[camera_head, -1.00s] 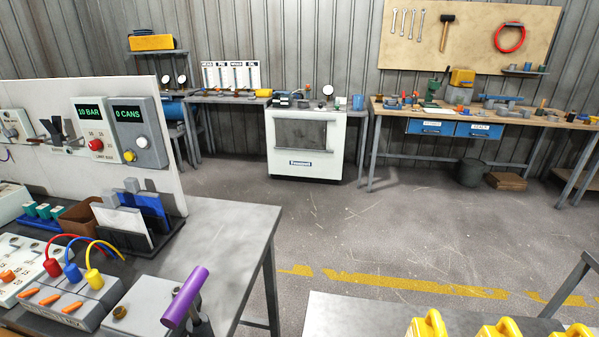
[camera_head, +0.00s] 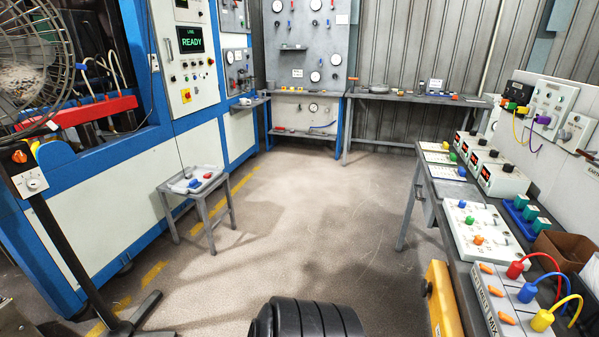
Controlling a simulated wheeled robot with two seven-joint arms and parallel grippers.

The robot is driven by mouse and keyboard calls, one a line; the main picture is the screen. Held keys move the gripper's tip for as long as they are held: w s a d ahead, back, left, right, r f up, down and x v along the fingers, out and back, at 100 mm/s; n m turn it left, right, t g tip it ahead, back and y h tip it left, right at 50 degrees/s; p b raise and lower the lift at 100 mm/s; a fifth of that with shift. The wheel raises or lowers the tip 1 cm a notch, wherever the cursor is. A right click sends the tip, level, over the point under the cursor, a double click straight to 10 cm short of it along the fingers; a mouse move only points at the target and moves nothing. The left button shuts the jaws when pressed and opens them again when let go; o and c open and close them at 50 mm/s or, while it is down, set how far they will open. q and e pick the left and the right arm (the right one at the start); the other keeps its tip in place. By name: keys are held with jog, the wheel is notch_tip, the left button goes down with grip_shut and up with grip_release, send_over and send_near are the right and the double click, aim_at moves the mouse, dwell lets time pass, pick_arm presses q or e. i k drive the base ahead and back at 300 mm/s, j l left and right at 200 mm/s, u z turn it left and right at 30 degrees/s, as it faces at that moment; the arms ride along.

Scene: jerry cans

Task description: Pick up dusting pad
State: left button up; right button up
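I cannot pick out a dusting pad with certainty in the head view. A small grey stand (camera_head: 207,210) at the left holds a light tray (camera_head: 182,187) with small blue and red items, too small to identify. Neither of my grippers shows in the head view.
A long workbench (camera_head: 427,207) at the right carries a panel with red, blue and yellow hoses (camera_head: 510,297). A blue and white machine (camera_head: 110,199) and a post-mounted control box (camera_head: 24,168) stand left. A back bench (camera_head: 410,97) lines the wall. The middle floor is clear.

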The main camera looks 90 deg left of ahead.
aim_at(195, 183)
jog(key=l+u, duration=0.15)
jog(key=u, duration=3.5)
jog(key=i, duration=0.15)
